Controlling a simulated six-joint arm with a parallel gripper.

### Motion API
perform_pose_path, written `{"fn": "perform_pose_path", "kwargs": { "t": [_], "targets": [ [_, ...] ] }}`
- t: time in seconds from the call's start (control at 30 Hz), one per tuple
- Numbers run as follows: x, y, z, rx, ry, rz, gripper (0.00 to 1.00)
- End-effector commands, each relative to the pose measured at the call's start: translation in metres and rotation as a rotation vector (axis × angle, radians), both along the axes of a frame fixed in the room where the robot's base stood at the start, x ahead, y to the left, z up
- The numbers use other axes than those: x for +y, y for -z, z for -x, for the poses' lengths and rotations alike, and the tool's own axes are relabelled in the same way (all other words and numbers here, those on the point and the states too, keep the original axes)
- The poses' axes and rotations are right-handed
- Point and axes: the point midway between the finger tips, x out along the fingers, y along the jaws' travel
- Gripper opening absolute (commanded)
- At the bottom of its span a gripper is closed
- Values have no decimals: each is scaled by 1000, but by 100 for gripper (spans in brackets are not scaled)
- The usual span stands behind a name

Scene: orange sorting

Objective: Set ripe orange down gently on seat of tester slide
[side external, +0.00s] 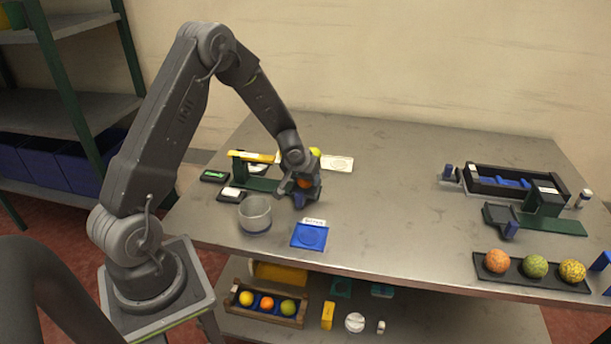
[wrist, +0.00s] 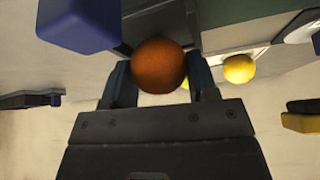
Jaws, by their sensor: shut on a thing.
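My gripper (wrist: 160,85) is shut on an orange fruit (wrist: 158,65), with a finger on either side of it. In the side view my gripper (side external: 303,188) and the fruit (side external: 306,183) are low over the table, by the left green-based device (side external: 262,184). A small blue block (side external: 299,201) shows just below the gripper; a blue block (wrist: 80,25) is also at the upper left of the wrist view. A dark piece lies behind the fruit there. The seat is not clearly seen, and I cannot tell whether the fruit touches it.
A grey cup (side external: 255,213) and a blue labelled pad (side external: 310,236) stand close in front. A white card (side external: 337,163) lies behind. A dark tray (side external: 520,272) of fruits and another green-based device (side external: 545,222) are at the right. The middle of the table is clear.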

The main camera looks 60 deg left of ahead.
Motion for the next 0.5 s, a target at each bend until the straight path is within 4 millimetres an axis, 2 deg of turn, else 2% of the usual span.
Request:
{"fn": "perform_pose_path", "kwargs": {
  "t": [0.23, 0.27, 0.5],
  "targets": [
    [0, 1, 0, -2, 0, 1, 30],
    [0, 1, 0, -2, 0, 1, 55],
    [0, 2, 0, 0, 0, 0, 78]
  ]
}}
